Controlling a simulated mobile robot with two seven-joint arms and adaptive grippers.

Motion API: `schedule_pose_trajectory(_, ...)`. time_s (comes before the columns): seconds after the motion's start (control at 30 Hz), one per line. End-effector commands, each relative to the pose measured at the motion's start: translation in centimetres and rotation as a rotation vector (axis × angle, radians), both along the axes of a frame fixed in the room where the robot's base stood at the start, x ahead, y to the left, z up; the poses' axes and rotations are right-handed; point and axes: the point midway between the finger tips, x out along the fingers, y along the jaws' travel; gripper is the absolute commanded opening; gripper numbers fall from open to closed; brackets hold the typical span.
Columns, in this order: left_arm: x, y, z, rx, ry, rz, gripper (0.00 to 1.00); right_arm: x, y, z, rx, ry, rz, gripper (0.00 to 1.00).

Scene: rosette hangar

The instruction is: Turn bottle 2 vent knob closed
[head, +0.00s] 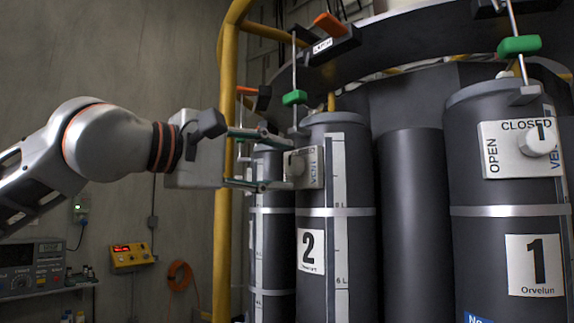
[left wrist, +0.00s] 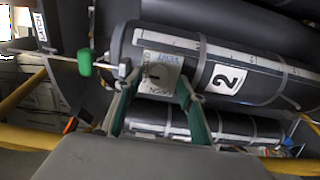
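Bottle 2 (head: 312,190) is a dark upright cylinder with a white "2" label. Its light vent plate (head: 316,160) carries a pale vent knob (head: 296,166). My left gripper (head: 284,164) reaches in from the left, its two green fingers spread above and below the knob, with a gap to it. In the left wrist view the open fingers (left wrist: 163,82) lie either side of the vent plate (left wrist: 158,66), on bottle 2 (left wrist: 250,75). The knob's pointer direction is too small to tell. My right gripper is not in view.
Bottle 1 (head: 500,235), with its own vent plate and knob (head: 537,141), stands at the right. A yellow post (head: 226,120) rises behind my left gripper. A green handle (head: 294,97) on a rod hangs just above the fingers. A dark curved rail (head: 400,45) spans overhead.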

Motion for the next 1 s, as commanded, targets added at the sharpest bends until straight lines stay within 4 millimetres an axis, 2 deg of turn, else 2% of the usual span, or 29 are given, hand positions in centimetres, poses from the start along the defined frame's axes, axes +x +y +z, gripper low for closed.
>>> schedule_pose_trajectory(0.2,-3.0,3.6,0.1,-0.001,-0.004,0.003,0.4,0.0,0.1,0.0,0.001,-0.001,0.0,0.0)
schedule_pose_trajectory(0.4,-5.1,5.9,0.0,0.0,-0.001,0.001,0.4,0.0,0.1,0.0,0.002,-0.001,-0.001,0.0)
schedule_pose_trajectory(0.6,-6.0,6.8,0.0,0.001,-0.002,0.0,0.4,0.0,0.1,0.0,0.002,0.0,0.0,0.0)
schedule_pose_trajectory(1.0,-6.0,6.9,0.0,0.0,-0.001,0.0,0.4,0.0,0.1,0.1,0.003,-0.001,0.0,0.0)
